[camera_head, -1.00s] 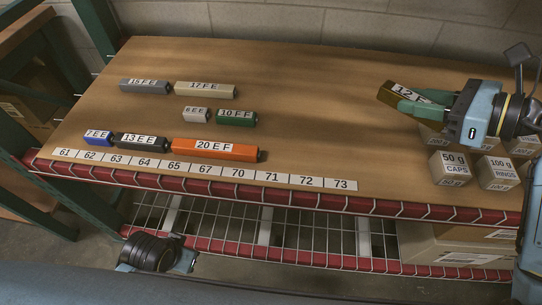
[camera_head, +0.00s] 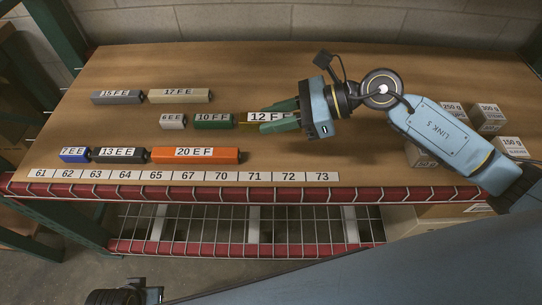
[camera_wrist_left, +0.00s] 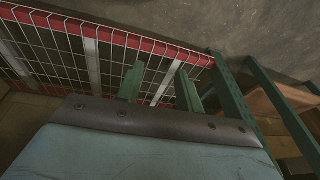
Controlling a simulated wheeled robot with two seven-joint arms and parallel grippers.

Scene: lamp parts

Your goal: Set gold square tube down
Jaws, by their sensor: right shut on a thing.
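The gold square tube (camera_head: 245,123), labelled 12 with the rest of its label partly covered, lies level over the wooden tabletop, just right of the green tube (camera_head: 213,122) in the middle row. My right gripper (camera_head: 280,117) is shut on it, with green fingers covering its right part. I cannot tell whether the tube touches the table. My left gripper shows in the left wrist view (camera_wrist_left: 160,85), with its two fingers apart and nothing between them, away from the tabletop near the lower wire shelf.
A small grey tube (camera_head: 172,121) stands left of the green one. A grey and a tan tube (camera_head: 180,96) lie behind; blue, black and orange tubes (camera_head: 195,156) lie in front. A number strip (camera_head: 180,176) runs along the front edge. Small boxes (camera_head: 488,117) stand at right.

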